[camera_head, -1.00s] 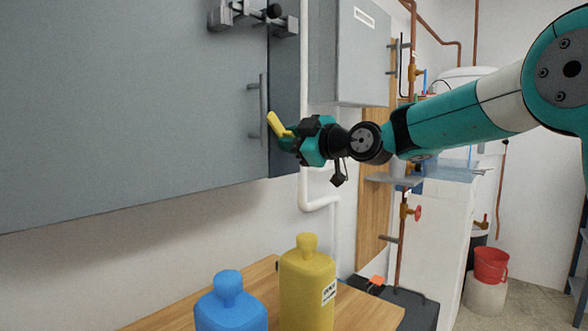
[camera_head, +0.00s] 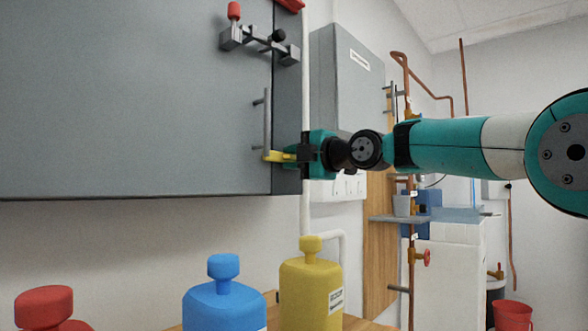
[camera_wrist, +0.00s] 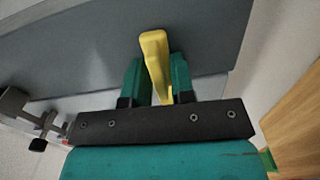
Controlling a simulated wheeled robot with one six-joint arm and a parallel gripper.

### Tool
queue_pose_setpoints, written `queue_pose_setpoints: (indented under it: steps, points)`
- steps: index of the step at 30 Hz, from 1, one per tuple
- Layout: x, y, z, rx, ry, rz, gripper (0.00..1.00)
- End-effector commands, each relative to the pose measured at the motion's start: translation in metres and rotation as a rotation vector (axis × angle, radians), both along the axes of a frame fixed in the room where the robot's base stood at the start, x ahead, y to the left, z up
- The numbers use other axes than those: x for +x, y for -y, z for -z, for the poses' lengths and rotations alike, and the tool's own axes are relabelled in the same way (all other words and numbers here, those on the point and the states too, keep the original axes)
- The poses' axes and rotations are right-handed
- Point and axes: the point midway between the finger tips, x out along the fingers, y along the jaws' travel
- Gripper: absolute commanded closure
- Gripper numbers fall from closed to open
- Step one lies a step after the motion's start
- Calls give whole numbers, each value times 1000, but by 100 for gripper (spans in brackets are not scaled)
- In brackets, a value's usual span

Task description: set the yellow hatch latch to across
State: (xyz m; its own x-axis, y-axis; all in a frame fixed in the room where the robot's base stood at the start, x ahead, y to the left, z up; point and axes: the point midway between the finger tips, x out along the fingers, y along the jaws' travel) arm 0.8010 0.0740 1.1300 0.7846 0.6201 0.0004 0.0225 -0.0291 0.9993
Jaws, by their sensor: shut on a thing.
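The yellow hatch latch (camera_head: 275,156) is at the lower right edge of the grey cabinet door (camera_head: 130,100), just below its vertical handle. The latch lies about level across the door's edge, pointing left. My gripper (camera_head: 298,154) reaches it from the right and is shut on it. In the wrist view the latch (camera_wrist: 155,50) stands between the two teal fingers of my gripper (camera_wrist: 157,75). The latch's pivot is hidden by the fingers.
A grey bar handle (camera_head: 265,120) sits just above the latch. A bolt with a red knob (camera_head: 234,12) is higher on the door. Blue (camera_head: 224,295), yellow (camera_head: 311,285) and red (camera_head: 50,310) bottles stand below. A white pipe (camera_head: 306,210) runs behind my gripper.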

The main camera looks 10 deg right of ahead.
Motion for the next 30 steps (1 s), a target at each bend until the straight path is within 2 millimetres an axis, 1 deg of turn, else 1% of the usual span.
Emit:
queue_pose_setpoints:
  steps: [1, 7, 19, 20, 21, 22, 30]
  points:
    - [0, 0, 3, -12, 7, 1, 100]
    - [0, 0, 2, -38, 28, 0, 100]
    - [0, 0, 1, -43, 31, 0, 100]
    - [0, 0, 1, -43, 31, 0, 75]
    - [0, 0, 1, -43, 31, 0, 65]
    - [0, 0, 1, -43, 31, 0, 64]
    - [-1, 1, 1, -41, 31, 0, 64]
